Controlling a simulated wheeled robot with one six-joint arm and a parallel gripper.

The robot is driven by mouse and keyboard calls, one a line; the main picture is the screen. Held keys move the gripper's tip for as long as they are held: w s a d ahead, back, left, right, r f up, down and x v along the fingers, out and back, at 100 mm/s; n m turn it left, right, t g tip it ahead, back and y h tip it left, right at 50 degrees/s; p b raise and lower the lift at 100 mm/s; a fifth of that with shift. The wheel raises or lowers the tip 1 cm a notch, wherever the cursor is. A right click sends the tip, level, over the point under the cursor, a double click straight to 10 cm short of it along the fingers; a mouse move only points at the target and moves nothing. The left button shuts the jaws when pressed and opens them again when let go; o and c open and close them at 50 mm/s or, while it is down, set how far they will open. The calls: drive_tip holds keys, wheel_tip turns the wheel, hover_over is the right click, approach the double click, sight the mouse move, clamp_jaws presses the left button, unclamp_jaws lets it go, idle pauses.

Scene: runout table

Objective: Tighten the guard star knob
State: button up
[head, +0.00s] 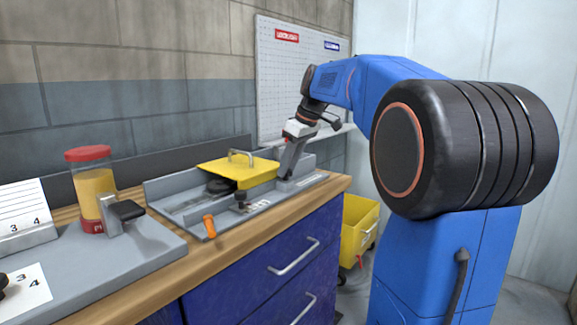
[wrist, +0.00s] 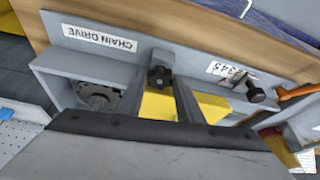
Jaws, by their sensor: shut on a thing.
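The dark star knob (wrist: 159,77) shows in the wrist view on a grey block at the edge of the chain drive unit. My gripper (wrist: 161,88) reaches down to it, with one finger on each side, and is shut on it. In the head view my gripper (head: 285,176) is at the right end of the unit, and the knob cannot be made out there. The yellow guard (head: 238,173), with a metal handle on top, lies over the grey housing (head: 181,208). In the wrist view part of the yellow guard (wrist: 212,107) shows behind my fingers.
A small black knob (head: 241,197) and an orange handle (head: 209,226) sit along the unit's front. A red-lidded jar (head: 88,185) stands at the left. A yellow bin (head: 358,235) stands on the floor beyond the bench's right end.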

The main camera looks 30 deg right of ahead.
drive_tip(key=shift+s+a+m+t+h, duration=0.1)
drive_tip(key=shift+m+h, duration=0.15)
drive_tip(key=shift+m, duration=0.5)
drive_tip(key=shift+w+a+m+t+h, duration=0.1)
drive_tip(key=shift+m+h, duration=0.2)
drive_tip(key=shift+m, duration=0.5)
drive_tip(key=shift+s+a+m+t+h, duration=0.1)
drive_tip(key=shift+m+h, duration=0.15)
drive_tip(key=shift+m, duration=0.5)
drive_tip(key=o, duration=1.1)
drive_tip(key=shift+c, duration=0.2)
drive_tip(key=shift+r, duration=0.1)
drive_tip(key=v, duration=1.7)
drive_tip(key=shift+r, duration=0.15)
